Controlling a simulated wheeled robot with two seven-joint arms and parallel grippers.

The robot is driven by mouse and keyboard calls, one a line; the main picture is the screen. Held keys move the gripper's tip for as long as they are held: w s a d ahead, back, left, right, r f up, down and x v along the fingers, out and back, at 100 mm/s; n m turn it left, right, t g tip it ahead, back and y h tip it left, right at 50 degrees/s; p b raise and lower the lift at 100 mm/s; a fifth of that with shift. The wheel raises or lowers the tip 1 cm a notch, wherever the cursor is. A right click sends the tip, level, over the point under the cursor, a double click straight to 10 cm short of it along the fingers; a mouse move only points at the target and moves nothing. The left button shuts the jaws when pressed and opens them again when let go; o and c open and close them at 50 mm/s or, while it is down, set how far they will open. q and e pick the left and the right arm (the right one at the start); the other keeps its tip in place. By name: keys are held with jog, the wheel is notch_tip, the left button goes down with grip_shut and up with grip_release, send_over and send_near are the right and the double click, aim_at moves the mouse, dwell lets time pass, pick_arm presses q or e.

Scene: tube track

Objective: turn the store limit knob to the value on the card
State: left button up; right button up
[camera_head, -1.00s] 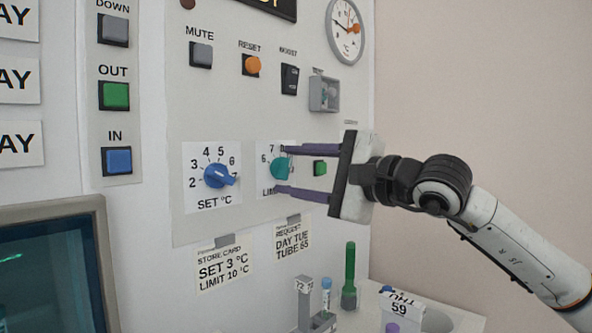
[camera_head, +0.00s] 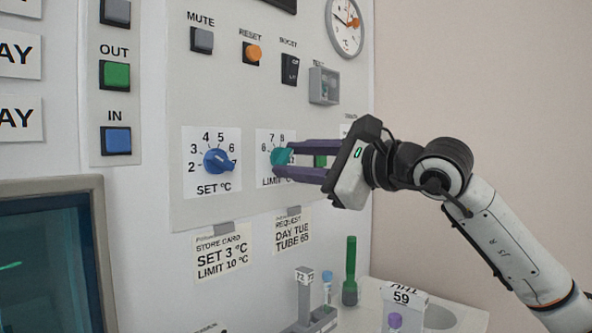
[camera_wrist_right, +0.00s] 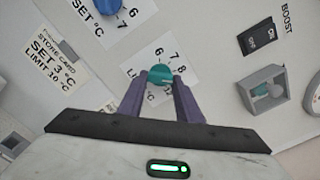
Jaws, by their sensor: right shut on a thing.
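The teal limit knob (camera_head: 281,157) is on a white dial plate marked LIMIT on the wall panel; part of its scale is hidden behind my gripper. My right gripper (camera_head: 290,160) is shut on the knob, its two purple fingers on either side of it. The right wrist view also shows the knob (camera_wrist_right: 161,75) between the fingertips (camera_wrist_right: 161,82). The store card (camera_head: 222,257) below the dials reads SET 3 °C, LIMIT 10 °C. My left gripper is not in view.
The blue set knob (camera_head: 218,160) is just left of the limit dial. A grey box (camera_head: 324,86) juts out above. A request card (camera_head: 292,234) hangs below. Tubes and a rack (camera_head: 310,318) stand on the ledge.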

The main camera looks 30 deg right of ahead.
jog(key=shift+m+b, duration=0.55)
jog(key=shift+m, duration=1.15)
jog(key=o, duration=1)
jog(key=shift+o, duration=0.2)
jog(key=shift+s, duration=0.1)
jog(key=b+v, duration=0.2)
jog(key=v, duration=0.8)
